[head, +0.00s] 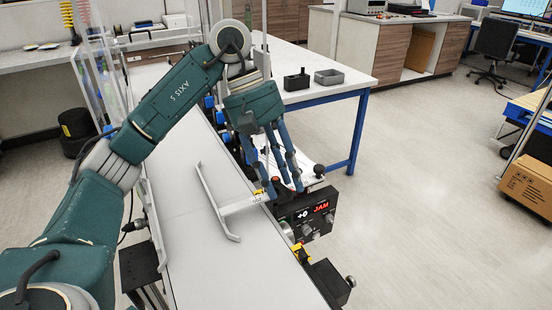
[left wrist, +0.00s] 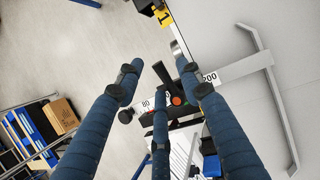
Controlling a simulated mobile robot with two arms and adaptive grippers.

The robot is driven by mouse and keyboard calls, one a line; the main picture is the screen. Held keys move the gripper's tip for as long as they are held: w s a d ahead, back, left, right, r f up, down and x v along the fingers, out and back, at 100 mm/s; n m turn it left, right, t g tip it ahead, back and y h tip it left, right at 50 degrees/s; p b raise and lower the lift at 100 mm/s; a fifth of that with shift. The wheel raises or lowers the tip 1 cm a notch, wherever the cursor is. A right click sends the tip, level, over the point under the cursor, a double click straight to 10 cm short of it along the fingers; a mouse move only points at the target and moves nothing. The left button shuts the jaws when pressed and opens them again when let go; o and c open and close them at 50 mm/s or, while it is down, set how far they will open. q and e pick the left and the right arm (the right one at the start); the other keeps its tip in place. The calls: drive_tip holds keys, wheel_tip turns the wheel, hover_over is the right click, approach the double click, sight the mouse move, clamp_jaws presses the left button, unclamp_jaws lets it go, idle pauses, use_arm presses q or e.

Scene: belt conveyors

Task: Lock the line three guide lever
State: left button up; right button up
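My left gripper (head: 276,178) is above the belt's right edge, its three blue fingers pointing down and spread apart, with nothing held. It also shows in the left wrist view (left wrist: 164,88). Between and just beyond the fingertips there is a dark lever handle (left wrist: 182,66) with an orange-red part (left wrist: 177,100) beside it. In the head view the fingers partly hide this spot. The pale guide rail (head: 215,205) lies over the grey belt (head: 195,260), its crossbar reaching to the lever mount. I cannot tell whether the fingers touch the lever. My right gripper is not in view.
A black control box (head: 308,218) with a "+0" readout and a red "JAM" display stands right of the lever. A black knob (head: 319,170) sticks up nearby. A blue-legged table (head: 350,85) with small bins stands behind. Open floor lies to the right.

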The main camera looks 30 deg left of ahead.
use_arm(q)
drive_tip(key=v, duration=1.1)
drive_tip(key=shift+r, duration=0.2)
drive_tip(key=shift+s+a, duration=0.1)
